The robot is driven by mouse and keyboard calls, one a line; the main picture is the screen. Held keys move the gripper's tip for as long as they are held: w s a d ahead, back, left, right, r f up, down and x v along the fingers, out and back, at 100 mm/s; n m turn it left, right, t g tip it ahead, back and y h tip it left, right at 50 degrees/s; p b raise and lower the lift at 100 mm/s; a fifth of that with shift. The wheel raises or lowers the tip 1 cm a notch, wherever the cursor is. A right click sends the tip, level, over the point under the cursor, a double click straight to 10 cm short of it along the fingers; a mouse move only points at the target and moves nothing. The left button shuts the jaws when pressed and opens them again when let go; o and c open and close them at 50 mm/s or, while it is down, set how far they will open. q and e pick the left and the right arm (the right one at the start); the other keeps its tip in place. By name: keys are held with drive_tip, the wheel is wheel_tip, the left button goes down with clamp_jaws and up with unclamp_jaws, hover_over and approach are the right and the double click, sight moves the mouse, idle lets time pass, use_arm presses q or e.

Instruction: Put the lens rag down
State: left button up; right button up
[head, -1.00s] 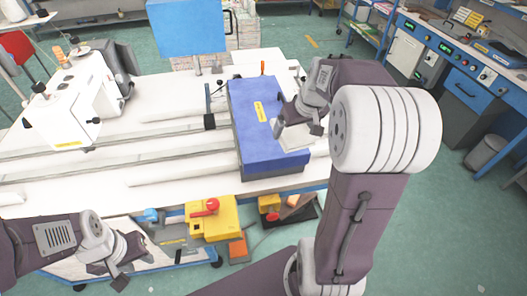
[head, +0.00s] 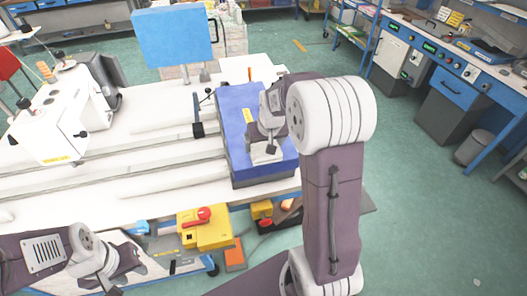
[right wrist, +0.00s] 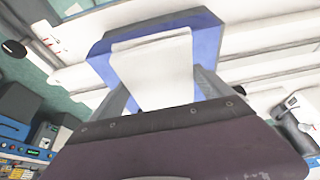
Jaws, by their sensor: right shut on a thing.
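The lens rag, a flat white cloth (right wrist: 155,70), is between the fingers of my right gripper (right wrist: 160,92) in the right wrist view. In the head view, my right gripper (head: 267,143) is over the blue box (head: 234,122), with the pale rag (head: 266,154) at its tip. The rag overlaps the blue top in both views; I cannot tell whether it touches. The right gripper is shut on the rag. My left gripper (head: 112,287) is low at the left, partly cut off by the lower edge, and its jaw opening is unclear.
The blue box sits at the right end of a white bench (head: 150,150) with long rails. A yellow box with a red knob (head: 205,228) is at the front edge.

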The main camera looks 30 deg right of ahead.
drive_tip(key=shift+w+a, duration=0.1)
drive_tip(key=shift+a, duration=0.1)
drive_tip(key=shift+f, duration=0.35)
wheel_tip(320, 180, down, 3)
drive_tip(key=shift+r, duration=0.1)
drive_tip(key=shift+d+f, duration=0.1)
drive_tip(key=shift+f, duration=0.25)
drive_tip(key=shift+f, duration=0.15)
drive_tip(key=o, duration=0.9)
